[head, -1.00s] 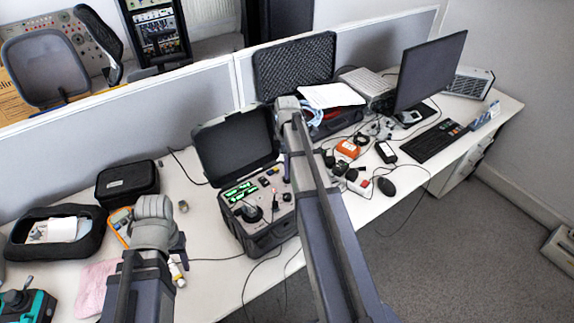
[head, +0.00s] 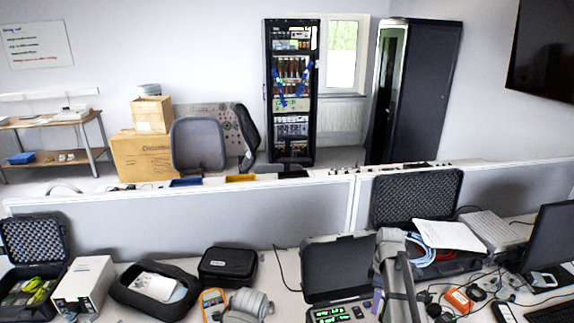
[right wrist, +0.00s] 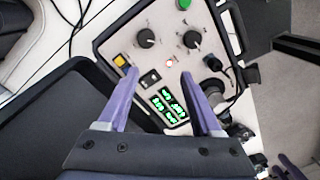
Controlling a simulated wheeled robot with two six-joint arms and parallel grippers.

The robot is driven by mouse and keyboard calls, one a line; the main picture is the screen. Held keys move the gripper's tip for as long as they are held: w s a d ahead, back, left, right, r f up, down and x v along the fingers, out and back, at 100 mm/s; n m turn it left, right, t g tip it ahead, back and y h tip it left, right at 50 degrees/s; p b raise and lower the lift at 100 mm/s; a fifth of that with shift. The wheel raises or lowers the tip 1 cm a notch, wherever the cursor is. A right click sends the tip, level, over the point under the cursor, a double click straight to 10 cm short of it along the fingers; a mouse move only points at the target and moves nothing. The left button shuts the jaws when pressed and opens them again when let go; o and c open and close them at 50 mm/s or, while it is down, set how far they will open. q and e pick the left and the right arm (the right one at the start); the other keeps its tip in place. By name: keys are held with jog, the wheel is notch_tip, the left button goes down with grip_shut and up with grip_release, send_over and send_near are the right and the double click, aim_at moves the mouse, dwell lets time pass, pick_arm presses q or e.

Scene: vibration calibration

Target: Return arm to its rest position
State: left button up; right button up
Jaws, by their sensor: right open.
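My right gripper (right wrist: 159,73) is open, with its two purple fingers apart and nothing seen between them. In the right wrist view it hangs over the panel (right wrist: 190,40) of a case-mounted instrument with knobs, a red light and green displays (right wrist: 168,107). I cannot tell whether the fingers touch the panel. In the head view, the instrument's open black lid (head: 340,268) stands at lower centre, with my right arm just right of it. A purple part of my right gripper (head: 377,300) shows there. My left arm shows at the lower edge; its gripper is out of view.
A black pouch (head: 227,266), an open soft case (head: 125,290) and a white box (head: 84,285) stand to the left. A foam-lined case (head: 417,198) with papers (head: 448,235), a monitor (head: 552,243) and cables are to the right. A grey partition (head: 200,220) runs behind.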

jog(key=s+a+m, duration=0.1)
jog(key=s+a, duration=0.1)
jog(key=a, duration=0.3)
jog(key=s+a+m, duration=0.1)
jog(key=s+a, duration=0.1)
jog(key=a, duration=0.3)
jog(key=s+a+m, duration=0.1)
jog(key=s+a, duration=0.1)
jog(key=a, duration=0.3)
jog(key=shift+s+a+f+h+b, duration=0.25)
jog(key=shift+s+f+h+b, duration=0.05)
jog(key=shift+s+f+h, duration=0.1)
jog(key=s+a+m, duration=0.4)
jog(key=s+a, duration=0.5)
jog(key=a, duration=0.2)
jog(key=shift+s+f+m+h+b, duration=0.2)
jog(key=shift+s+m+h+b, duration=0.1)
jog(key=shift+s, duration=0.05)
